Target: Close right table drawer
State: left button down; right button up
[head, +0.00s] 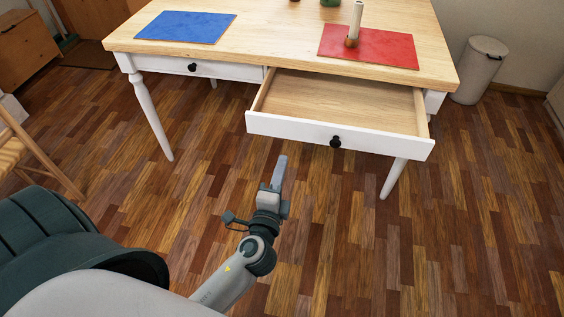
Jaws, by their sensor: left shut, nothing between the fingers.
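The right table drawer (285,124) is pulled out from the wooden-topped table (270,38). Its inside looks empty, and its white front has a black round knob (335,142). My left gripper (280,162) is shut and empty, in front of and below the drawer front, left of the knob. It looks apart from the drawer. The left drawer (170,66) of the table is closed, with its own black knob. My right gripper is not in view.
A blue mat (186,27) and a red mat (385,50) lie on the table, with a pale candle-like stick (355,20) in a holder on the red one. A bin (479,72) stands right. A wooden chair (30,150) is at left. Floor before the drawer is clear.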

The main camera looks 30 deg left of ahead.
aim_at(293, 125)
pick_arm(q)
jog(key=p+x, duration=0.1)
jog(key=x, duration=1)
jog(key=shift+w+a, duration=0.1)
jog(key=shift+w, duration=0.2)
jog(key=shift+w+a, duration=0.1)
jog(key=shift+w, duration=0.3)
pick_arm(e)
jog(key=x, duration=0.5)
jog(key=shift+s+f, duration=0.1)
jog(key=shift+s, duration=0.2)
